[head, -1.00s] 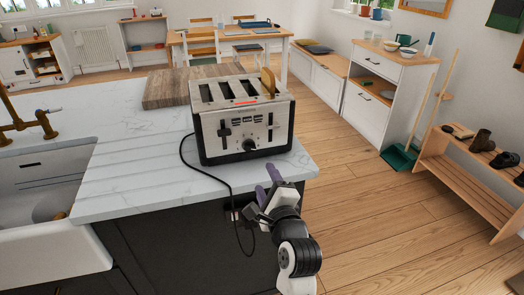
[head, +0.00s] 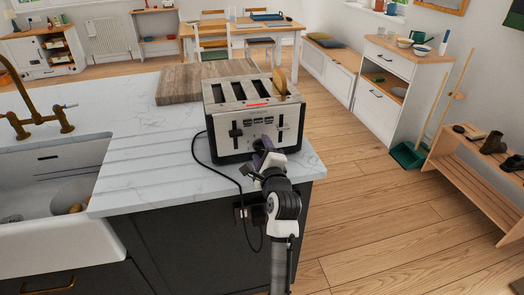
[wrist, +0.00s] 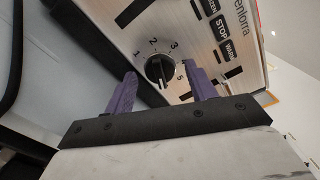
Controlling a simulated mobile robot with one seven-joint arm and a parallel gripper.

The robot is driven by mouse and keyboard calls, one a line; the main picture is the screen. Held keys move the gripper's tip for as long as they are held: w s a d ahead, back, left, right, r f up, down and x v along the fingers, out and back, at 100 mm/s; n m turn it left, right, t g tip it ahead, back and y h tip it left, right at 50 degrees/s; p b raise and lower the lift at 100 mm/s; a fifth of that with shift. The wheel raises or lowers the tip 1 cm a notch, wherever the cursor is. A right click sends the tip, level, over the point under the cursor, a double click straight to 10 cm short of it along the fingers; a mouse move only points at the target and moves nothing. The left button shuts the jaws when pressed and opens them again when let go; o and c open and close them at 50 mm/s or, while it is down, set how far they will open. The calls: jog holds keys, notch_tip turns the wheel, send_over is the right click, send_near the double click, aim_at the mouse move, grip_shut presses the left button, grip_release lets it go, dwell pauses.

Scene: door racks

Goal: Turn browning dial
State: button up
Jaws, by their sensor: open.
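The toaster (head: 225,118) stands on the marble counter, its front facing me, with a slice of bread (head: 280,82) in its right slot. Its round black browning dial (wrist: 159,69) shows in the wrist view, ringed by printed numbers, with a light pointer mark near its lower edge. My gripper (wrist: 160,93) is open, with one purple finger on each side of the dial and the fingertips close to the panel. I cannot tell whether either finger touches the dial. In the head view my gripper (head: 264,155) hides the dial.
The toaster's black cord (head: 222,176) hangs over the counter's front edge, left of my arm. A wooden board (head: 180,82) lies behind the toaster. A sink (head: 50,180) is at the left. Open floor lies right of the counter.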

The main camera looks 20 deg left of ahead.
jog(key=c, duration=1)
